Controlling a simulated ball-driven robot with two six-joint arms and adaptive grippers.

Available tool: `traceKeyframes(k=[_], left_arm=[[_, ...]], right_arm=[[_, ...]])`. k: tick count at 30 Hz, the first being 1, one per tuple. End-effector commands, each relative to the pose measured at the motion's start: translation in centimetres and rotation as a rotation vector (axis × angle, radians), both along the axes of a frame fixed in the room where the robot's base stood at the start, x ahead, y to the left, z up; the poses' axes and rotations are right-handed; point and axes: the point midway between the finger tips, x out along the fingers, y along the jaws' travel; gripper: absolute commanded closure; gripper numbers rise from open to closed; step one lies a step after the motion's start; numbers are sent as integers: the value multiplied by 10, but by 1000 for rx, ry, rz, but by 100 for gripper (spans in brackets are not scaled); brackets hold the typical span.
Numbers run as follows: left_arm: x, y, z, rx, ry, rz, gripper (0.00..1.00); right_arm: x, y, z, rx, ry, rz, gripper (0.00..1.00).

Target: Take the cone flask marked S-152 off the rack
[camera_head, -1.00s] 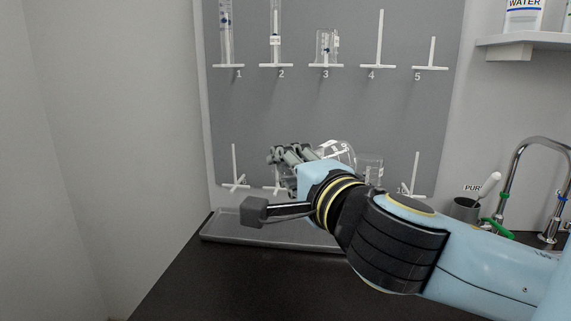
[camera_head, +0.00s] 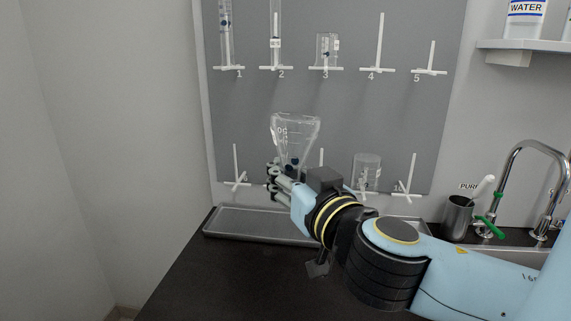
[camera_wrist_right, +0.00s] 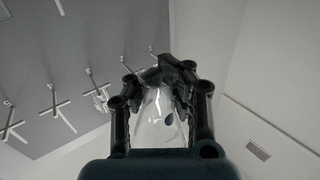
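A clear cone flask (camera_head: 296,128) stands mouth-down, wide base up, in front of the grey peg rack (camera_head: 350,110). Its marking is too small to read surely. My right gripper (camera_head: 287,170) is closed around its narrow lower part; in the head view the flask rises above the fingers. In the right wrist view the flask (camera_wrist_right: 158,125) shows between the two dark fingers of my right gripper (camera_wrist_right: 160,78). The flask hides part of the lower row of pegs, and I cannot tell its exact distance from them. My left gripper is in no view.
The upper row holds glassware at pegs 1, 2 and 3; pegs 4 (camera_head: 380,45) and 5 are bare. A beaker (camera_head: 366,168) hangs on the lower row. A grey tray (camera_head: 260,232) lies below; a cup (camera_head: 457,217) and tap (camera_head: 520,160) stand right.

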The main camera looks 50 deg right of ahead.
Motion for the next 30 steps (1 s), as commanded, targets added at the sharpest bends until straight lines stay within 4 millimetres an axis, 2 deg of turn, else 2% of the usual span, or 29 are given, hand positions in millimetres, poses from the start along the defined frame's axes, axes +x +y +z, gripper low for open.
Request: traceKeyframes(k=[11, 21, 26, 30], left_arm=[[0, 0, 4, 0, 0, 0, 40], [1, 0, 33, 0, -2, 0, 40], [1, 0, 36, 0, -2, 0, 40], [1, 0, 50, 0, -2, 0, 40]], right_arm=[[0, 0, 0, -73, 39, 0, 100], [0, 0, 2, -640, 346, -1, 100], [0, 0, 1, -746, 401, 0, 100], [0, 0, 3, -950, 512, 0, 100]])
